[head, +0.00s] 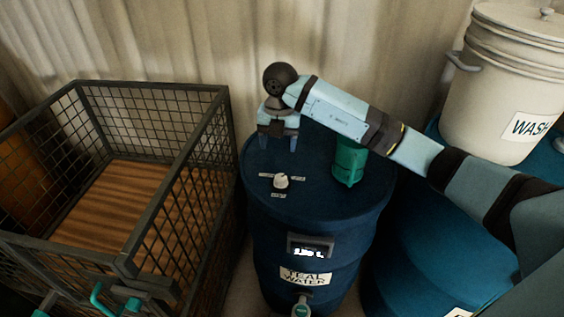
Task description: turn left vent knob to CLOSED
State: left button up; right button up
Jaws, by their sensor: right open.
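The vent knob (281,181) is a small whitish knob on the dark blue lid of the teal water drum (315,207). Small pale labels lie to its left, right and front, too small to read, so I cannot tell its setting. My right gripper (279,145) points down over the back left of the lid, behind the knob in the picture. Its fingers are apart with nothing between them, and it is clear of the knob.
A green cylinder (349,164) stands on the lid under my right arm. A wire-mesh crate (205,130) with a wooden floor stands close on the left. A white WASH bucket (500,95) stands at the right. A corrugated wall (180,40) is behind.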

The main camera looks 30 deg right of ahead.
aim_at(281, 177)
jog(key=f, duration=1.3)
jog(key=shift+w+d+p, duration=0.1)
jog(key=shift+d+p, duration=0.2)
jog(key=shift+d, duration=0.05)
jog(key=c, duration=0.9)
